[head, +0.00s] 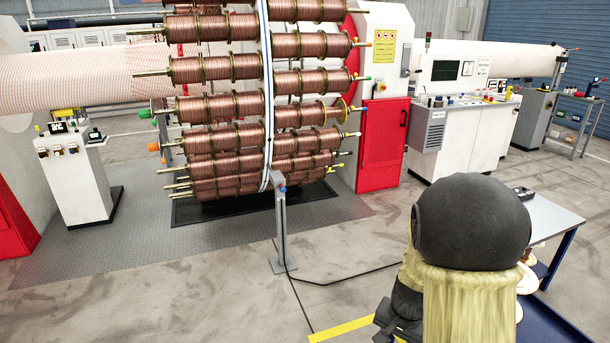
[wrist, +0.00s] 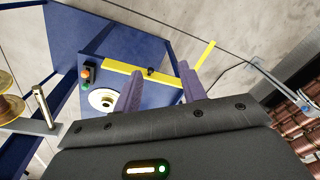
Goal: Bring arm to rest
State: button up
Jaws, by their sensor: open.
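My gripper (wrist: 160,80) shows in the wrist view with its two purple fingers apart and nothing between them. Beyond the fingers is a blue stand (wrist: 140,72) with a yellow strip along its edge; I see no contact with it. In the head view my dark, rounded arm link fills the lower right, with a pale yellow part below it. The fingers cannot be made out there.
The carousel of copper spools (head: 215,105) stands left of centre, with a grey post (head: 281,225) before it. A cable crosses the open floor. A table (head: 550,218) is behind my arm at right. The wrist view shows a spool (wrist: 10,108) at left.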

jog(key=s+a+r+n+t, duration=0.1)
jog(key=s+a+r+n, duration=0.4)
jog(key=s, duration=0.4)
jog(key=shift+s+r+n, duration=0.25)
jog(key=shift+r+n, duration=0.55)
jog(key=shift+n, duration=0.2)
